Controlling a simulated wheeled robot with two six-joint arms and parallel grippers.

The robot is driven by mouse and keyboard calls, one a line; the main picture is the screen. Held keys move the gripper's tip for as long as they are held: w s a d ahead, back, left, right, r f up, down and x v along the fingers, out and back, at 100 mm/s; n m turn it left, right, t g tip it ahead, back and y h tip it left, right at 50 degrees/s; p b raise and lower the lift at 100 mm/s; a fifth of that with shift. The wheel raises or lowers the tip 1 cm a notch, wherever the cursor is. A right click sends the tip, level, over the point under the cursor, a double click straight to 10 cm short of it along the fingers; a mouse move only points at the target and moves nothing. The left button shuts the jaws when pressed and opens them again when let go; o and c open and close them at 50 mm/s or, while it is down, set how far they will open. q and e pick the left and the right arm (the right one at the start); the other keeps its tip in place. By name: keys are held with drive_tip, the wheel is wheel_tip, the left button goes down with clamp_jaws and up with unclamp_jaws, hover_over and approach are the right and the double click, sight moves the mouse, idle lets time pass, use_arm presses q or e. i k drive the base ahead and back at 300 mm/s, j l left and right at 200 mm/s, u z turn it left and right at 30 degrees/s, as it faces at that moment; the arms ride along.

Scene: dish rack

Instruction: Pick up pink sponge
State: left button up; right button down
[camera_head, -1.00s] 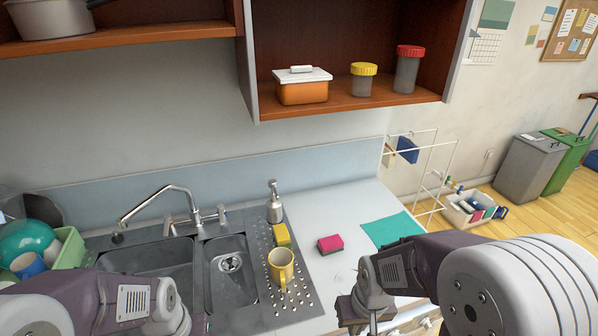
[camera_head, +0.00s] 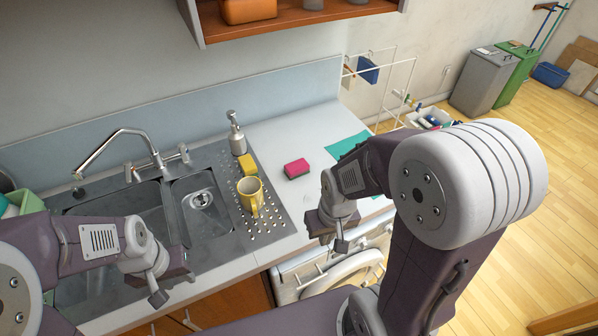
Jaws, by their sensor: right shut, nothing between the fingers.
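The pink sponge (camera_head: 297,168) with a dark underside lies flat on the white countertop, right of the sink's drainboard. My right gripper (camera_head: 338,246) is shut and empty, in front of and to the right of the sponge near the counter's front edge, apart from it. My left gripper (camera_head: 160,298) is in front of the sink at lower left, far from the sponge; its fingers are too small and angled to tell whether they are open.
A yellow mug (camera_head: 250,195), a yellow sponge (camera_head: 248,165) and a soap dispenser (camera_head: 236,134) stand on the drainboard left of the pink sponge. A teal cloth (camera_head: 347,144) lies to its right. The counter around the sponge is clear.

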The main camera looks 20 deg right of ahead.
sight(297, 169)
drive_tip(key=l+u, duration=0.8)
drive_tip(key=k+l+u, duration=0.2)
drive_tip(key=l+u, duration=0.2)
drive_tip(key=k+l+u, duration=0.15)
drive_tip(key=l+u, duration=0.25)
drive_tip(key=k+l+u, duration=0.2)
drive_tip(key=u, duration=0.2)
drive_tip(key=l, duration=0.1)
